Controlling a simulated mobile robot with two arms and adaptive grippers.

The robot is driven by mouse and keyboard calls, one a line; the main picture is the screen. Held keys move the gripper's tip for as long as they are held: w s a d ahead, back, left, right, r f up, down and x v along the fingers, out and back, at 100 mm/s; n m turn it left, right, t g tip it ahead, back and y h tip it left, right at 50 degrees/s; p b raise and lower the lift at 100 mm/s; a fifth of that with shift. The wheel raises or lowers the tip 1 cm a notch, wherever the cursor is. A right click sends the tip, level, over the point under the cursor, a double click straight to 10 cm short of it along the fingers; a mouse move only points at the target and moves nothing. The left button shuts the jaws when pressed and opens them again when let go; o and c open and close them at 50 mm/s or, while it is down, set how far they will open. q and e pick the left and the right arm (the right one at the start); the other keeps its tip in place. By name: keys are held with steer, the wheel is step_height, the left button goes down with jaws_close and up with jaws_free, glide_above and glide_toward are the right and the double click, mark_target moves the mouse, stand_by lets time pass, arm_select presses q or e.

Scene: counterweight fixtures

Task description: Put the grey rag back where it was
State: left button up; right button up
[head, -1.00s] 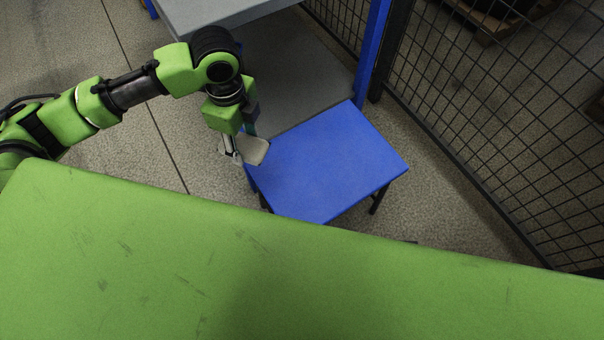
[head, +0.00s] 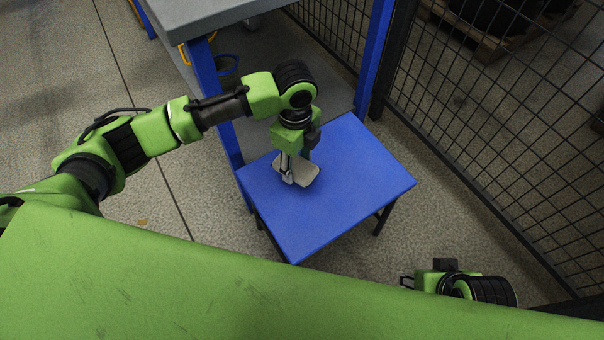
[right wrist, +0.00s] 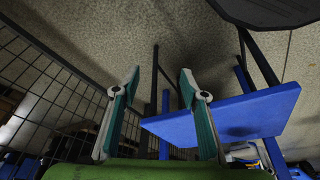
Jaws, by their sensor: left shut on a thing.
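The grey rag (head: 307,172) is a flat, light grey piece in the head view. My left gripper (head: 288,178) points down and is shut on its left edge. Both are over the left part of the blue stool top (head: 350,195); I cannot tell whether the rag touches the surface. My right gripper (head: 408,281) shows low at the right in the head view, apart from the stool. In the right wrist view its fingers (right wrist: 160,80) stand apart with nothing between them, and the blue stool top (right wrist: 235,112) shows beyond.
A grey workbench (head: 215,15) with blue legs stands behind the stool, with a lower grey shelf (head: 260,75). A black mesh fence (head: 490,120) runs along the right. My green body covers the front. Most of the blue top is bare.

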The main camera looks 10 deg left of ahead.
mark_target(302, 172)
arm_select(q)
steer(key=shift+w+d+f, duration=0.2)
steer(key=shift+d+f, duration=0.2)
steer(key=shift+f, duration=0.15)
steer(key=shift+w+d+f+b, duration=0.15)
steer(key=shift+d+f+b, duration=0.15)
steer(key=shift+f+b, duration=0.15)
step_height(302, 172, down, 3)
steer(key=shift+a+r+b, duration=0.1)
steer(key=shift+r+b, duration=0.1)
steer(key=shift+b, duration=0.3)
arm_select(e)
steer(key=w+a+r+t+y, duration=0.1)
steer(key=w+t, duration=0.3)
steer(key=w, duration=0.4)
steer(key=shift+a+r, duration=0.5)
steer(key=shift+a, duration=0.25)
arm_select(q)
steer(key=shift+f, duration=0.1)
steer(key=o, duration=1)
arm_select(e)
steer(key=shift+s+d+f, duration=0.1)
